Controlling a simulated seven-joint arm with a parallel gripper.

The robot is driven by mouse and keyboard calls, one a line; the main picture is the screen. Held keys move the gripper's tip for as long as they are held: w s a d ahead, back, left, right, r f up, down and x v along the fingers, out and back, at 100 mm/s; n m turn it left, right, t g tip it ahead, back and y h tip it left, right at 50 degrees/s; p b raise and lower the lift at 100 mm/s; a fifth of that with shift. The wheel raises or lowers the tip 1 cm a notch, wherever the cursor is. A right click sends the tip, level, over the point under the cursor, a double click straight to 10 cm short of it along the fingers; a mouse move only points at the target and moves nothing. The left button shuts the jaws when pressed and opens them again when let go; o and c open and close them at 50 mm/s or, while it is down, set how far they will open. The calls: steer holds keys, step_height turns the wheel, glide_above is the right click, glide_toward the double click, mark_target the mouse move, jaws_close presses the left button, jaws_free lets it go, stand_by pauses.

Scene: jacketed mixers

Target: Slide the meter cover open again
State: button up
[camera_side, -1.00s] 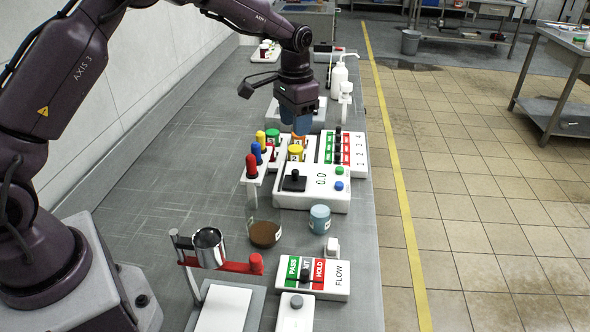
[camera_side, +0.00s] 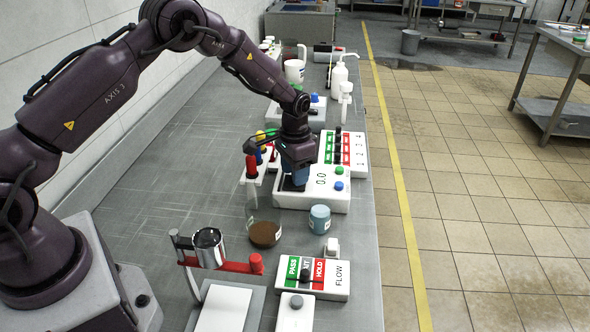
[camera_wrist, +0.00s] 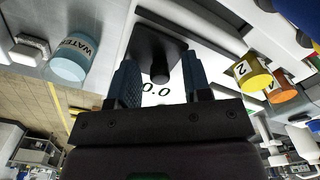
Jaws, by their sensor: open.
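The meter (camera_side: 318,203) is a white box on the bench with a "0.0" display, a green button and a blue button. Its cover appears as a dark plate (camera_wrist: 152,42) with a round black knob (camera_wrist: 160,73) in the wrist view. The "0.0" reading (camera_wrist: 156,91) shows uncovered beside the plate. My gripper (camera_wrist: 160,82) is open, with one blue finger on each side of the knob and visible gaps to it.
A WATER jar (camera_side: 320,219) and a brown dish (camera_side: 264,234) sit in front of the meter. A numbered switch panel (camera_side: 352,150) is behind. Bench at left is clear.

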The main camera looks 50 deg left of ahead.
jaws_close()
steer(key=shift+w+a, duration=1.9)
steer(key=shift+w, duration=0.05)
jaws_free()
steer(key=shift+r, duration=0.15)
